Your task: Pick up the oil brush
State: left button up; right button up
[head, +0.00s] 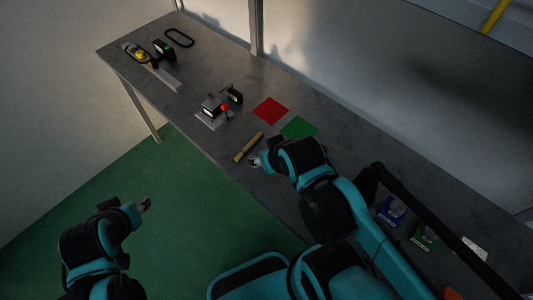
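The oil brush (248,147) looks like a tan wooden stick and lies on the grey bench near its front edge. My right gripper (254,161) is just beside the brush, at its near right side. A small gap seems to show between them, and whether they touch is hard to tell. Its fingers look parted with nothing between them. My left gripper (146,204) is over the green floor, off the bench, far from the brush. Its fingers are too small and dark to tell their opening.
A red square (270,110) and a green square (299,128) lie behind the brush on the bench (350,143). A small press device (213,108) stands left of them. More equipment (150,55) is at the far left. Blue (391,211) and green (424,237) bins sit at the right.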

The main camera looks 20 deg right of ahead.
aim_at(252, 142)
jog(key=k, duration=0.5)
jog(key=i+j+z, duration=0.1)
jog(key=z, duration=0.3)
jog(key=i+j+z, duration=0.2)
jog(key=z, duration=0.15)
